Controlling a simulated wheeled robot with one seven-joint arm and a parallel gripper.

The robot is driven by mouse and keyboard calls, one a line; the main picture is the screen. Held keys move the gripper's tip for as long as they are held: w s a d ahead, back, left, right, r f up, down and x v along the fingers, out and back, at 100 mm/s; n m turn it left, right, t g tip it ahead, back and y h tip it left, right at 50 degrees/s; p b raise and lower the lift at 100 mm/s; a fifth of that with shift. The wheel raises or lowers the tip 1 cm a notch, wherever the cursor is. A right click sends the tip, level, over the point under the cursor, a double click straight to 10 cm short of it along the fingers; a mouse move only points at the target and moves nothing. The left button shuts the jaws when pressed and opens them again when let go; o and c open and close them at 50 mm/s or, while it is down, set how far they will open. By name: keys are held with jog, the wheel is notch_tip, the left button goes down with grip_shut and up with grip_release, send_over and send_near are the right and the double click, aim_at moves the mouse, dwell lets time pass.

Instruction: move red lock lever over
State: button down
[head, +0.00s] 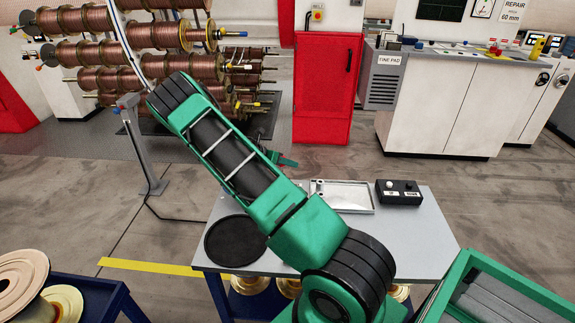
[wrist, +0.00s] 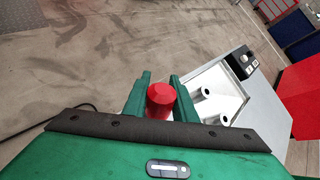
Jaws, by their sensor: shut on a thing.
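The red lock lever shows in the wrist view as a red rounded knob (wrist: 161,98) between my two green fingers. My gripper (wrist: 160,88) is shut on this knob. The lever's lower part and its pivot are hidden behind the gripper body. In the head view my gripper (head: 286,162) shows only in part past my green arm, just beyond the back edge of the grey table. The lever cannot be made out clearly there.
The grey table (head: 440,230) holds a round black pad (head: 235,243), a metal tray (head: 345,196) and a black button box (head: 398,191). Copper spools (head: 155,36) hang on the rack at the back left. A green crate (head: 470,262) stands front right. A red cabinet (head: 325,85) stands behind.

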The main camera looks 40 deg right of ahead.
jog(key=shift+w+d+r, duration=0.1)
jog(key=shift+w, duration=0.2)
jog(key=c, duration=1.7)
grip_release()
jog(key=shift+o, duration=1.2)
jog(key=shift+s, duration=0.1)
jog(key=v, duration=1)
jog(key=shift+a, duration=0.35)
